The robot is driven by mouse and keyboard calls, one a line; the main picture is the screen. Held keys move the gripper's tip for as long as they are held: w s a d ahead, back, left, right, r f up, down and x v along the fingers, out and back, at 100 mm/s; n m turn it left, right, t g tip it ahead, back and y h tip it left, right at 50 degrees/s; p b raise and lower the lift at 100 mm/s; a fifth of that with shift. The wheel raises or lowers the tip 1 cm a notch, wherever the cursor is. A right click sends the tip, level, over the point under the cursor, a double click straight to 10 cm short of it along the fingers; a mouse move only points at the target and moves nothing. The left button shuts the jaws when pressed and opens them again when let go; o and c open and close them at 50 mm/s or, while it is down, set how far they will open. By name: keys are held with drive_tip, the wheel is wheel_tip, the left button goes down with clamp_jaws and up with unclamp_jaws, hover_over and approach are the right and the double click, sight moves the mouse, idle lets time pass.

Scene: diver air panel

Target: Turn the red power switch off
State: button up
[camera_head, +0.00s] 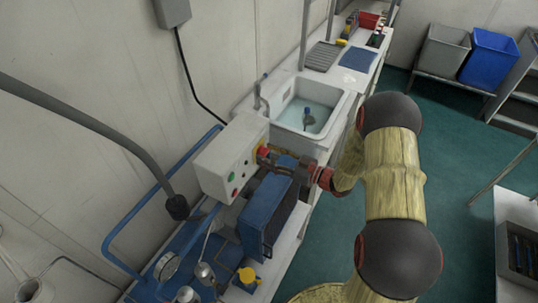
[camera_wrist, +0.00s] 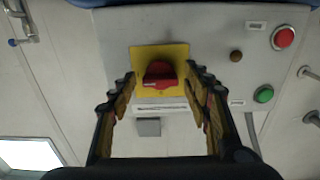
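The red power switch (camera_wrist: 160,74) is a red rotary knob on a yellow square plate (camera_wrist: 176,52), on the face of a pale control box (camera_wrist: 112,38). In the wrist view its grip bar lies roughly crosswise. My gripper (camera_wrist: 160,92) is open, with one finger on each side of the knob and a visible gap on both sides. In the head view the control box (camera_head: 222,160) stands left of centre, and my gripper (camera_head: 268,158) is right at its front, largely covering the switch.
A blue unit (camera_head: 268,205) stands just below my gripper. A sink (camera_head: 312,108) is behind.

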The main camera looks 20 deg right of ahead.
drive_tip(key=c, duration=1)
drive_tip(key=shift+n+b, duration=0.3)
drive_tip(key=shift+b, duration=0.1)
drive_tip(key=n+b, duration=1.7)
drive_tip(key=b, duration=0.3)
drive_tip(key=shift+f, duration=0.1)
drive_tip(key=shift+n+b, duration=0.3)
drive_tip(key=shift+b, duration=0.1)
drive_tip(key=o, duration=1.2)
